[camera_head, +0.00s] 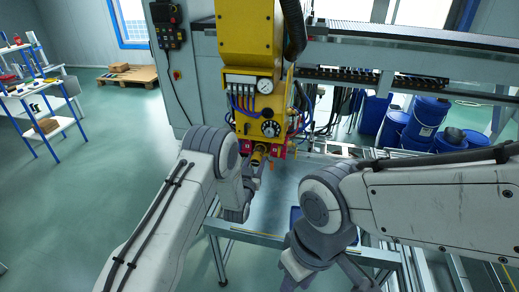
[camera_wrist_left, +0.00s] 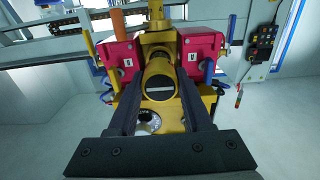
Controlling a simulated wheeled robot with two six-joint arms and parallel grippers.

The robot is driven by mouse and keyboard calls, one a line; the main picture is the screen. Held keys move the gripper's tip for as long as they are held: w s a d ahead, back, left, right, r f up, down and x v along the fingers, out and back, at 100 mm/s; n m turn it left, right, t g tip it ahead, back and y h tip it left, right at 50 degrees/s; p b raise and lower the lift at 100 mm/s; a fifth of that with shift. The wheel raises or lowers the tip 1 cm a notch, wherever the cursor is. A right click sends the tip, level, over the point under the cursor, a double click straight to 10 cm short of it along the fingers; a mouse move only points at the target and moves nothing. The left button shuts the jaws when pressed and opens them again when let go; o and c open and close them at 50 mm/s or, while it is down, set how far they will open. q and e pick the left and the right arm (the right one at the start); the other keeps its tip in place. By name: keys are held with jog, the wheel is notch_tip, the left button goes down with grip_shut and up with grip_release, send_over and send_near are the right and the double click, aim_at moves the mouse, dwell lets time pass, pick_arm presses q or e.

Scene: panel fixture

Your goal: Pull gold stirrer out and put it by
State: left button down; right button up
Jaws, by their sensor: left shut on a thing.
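The gold stirrer (camera_wrist_left: 158,72) shows end-on in the left wrist view as a yellow cylinder with a dark slotted face. It lies between the two red blocks of the yellow machine head, in line with a yellow part behind it; I cannot tell how deep it sits. It also shows small in the head view (camera_head: 258,154), below the machine head. My left gripper (camera_head: 253,172) is shut on it, with one dark finger on each side. My right gripper (camera_head: 322,272) hangs low at the bottom, partly hidden by its own arm, and its jaws are unclear.
The yellow machine head (camera_head: 246,60) has a gauge, a dial and hoses beside it. Red blocks (camera_wrist_left: 118,60) flank the stirrer closely. A metal frame table (camera_head: 270,240) stands below. Blue drums (camera_head: 425,120) stand at the right; a shelf rack (camera_head: 40,95) is at the left.

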aim_at(255, 162)
pick_arm(q)
jog(key=shift+s+a, duration=0.1)
jog(key=shift+s, duration=0.4)
dwell(0.3)
jog(key=shift+s+a+p, duration=0.25)
jog(key=shift+s, duration=1)
jog(key=shift+s+a+p, duration=0.2)
jog(key=shift+s, duration=1)
